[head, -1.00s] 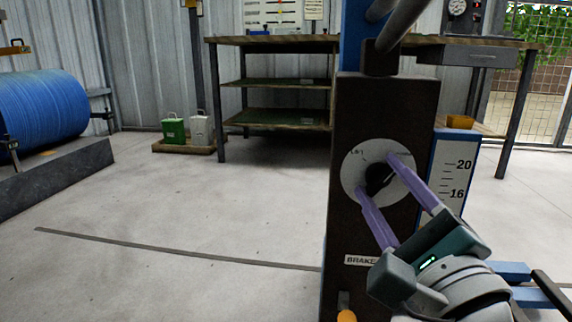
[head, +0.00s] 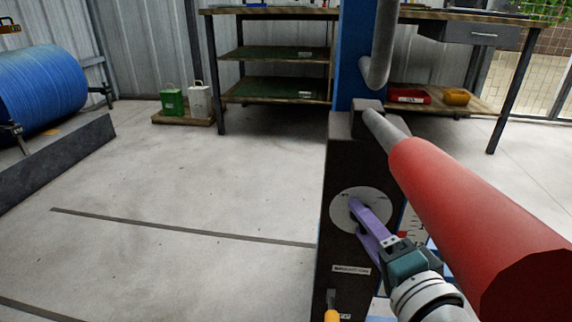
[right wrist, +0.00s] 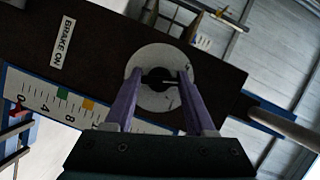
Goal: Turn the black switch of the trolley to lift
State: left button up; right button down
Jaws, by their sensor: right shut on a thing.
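The trolley's dark brown post (head: 335,250) stands right of centre in the head view. A pale round dial (head: 341,206) is on its front face, with small lettering near its upper edge that is too small to read. The black switch (right wrist: 158,82) sits at the dial's centre in the right wrist view; in the head view my fingers mostly hide it. My right gripper (head: 357,214) is shut on the switch, with one purple finger on each side of it. My left gripper is not in view.
A large red grip (head: 470,215) on a grey bar juts out above my right gripper. A BRAKE ON label (right wrist: 62,43) and an orange-tipped lever (head: 331,312) are below the dial. A workbench (head: 275,14) stands behind, and a blue roll (head: 40,88) at left.

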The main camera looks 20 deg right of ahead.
jog(key=shift+r+n+g+h+p, duration=0.1)
jog(key=shift+n+g+h+p, duration=0.15)
jog(key=shift+n+g+p, duration=0.6)
jog(key=shift+r+n+g+h+p, duration=0.1)
jog(key=shift+n+g+h+p, duration=0.15)
jog(key=shift+n+p, duration=1.15)
jog(key=shift+f+p, duration=0.1)
jog(key=shift+p, duration=0.2)
jog(key=shift+c, duration=1.2)
grip_release()
jog(key=shift+s, duration=0.1)
